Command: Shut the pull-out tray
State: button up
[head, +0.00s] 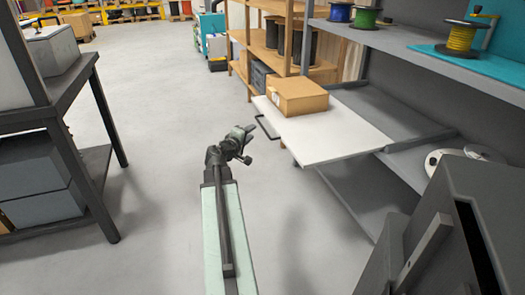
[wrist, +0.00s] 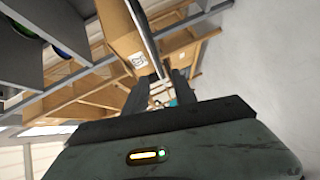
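The pull-out tray (head: 340,138) is a white board that sticks out from the grey shelf unit towards the aisle. A dark bar handle (head: 267,128) is at its left, outer edge. A cardboard box (head: 298,96) sits on the tray; it also shows in the wrist view (wrist: 122,38), with the thin tray edge beside it.
Reels, including a yellow one (head: 461,38), stand on the upper grey shelf (head: 400,45). A white reel (head: 450,158) lies on a lower shelf. A dark table (head: 60,100) stands at left. A wooden rack (head: 265,50) is behind. The floor between is clear.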

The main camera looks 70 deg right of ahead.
aim_at(263, 127)
jog(key=d, duration=0.3)
jog(key=s+d+f, duration=0.1)
jog(key=d, duration=0.2)
jog(key=s+d+b, duration=0.1)
jog(key=d, duration=0.1)
jog(key=shift+s+d+f, duration=0.1)
jog(key=shift+d+f, duration=0.15)
jog(key=shift+d, duration=0.15)
grip_shut()
dwell(1.0)
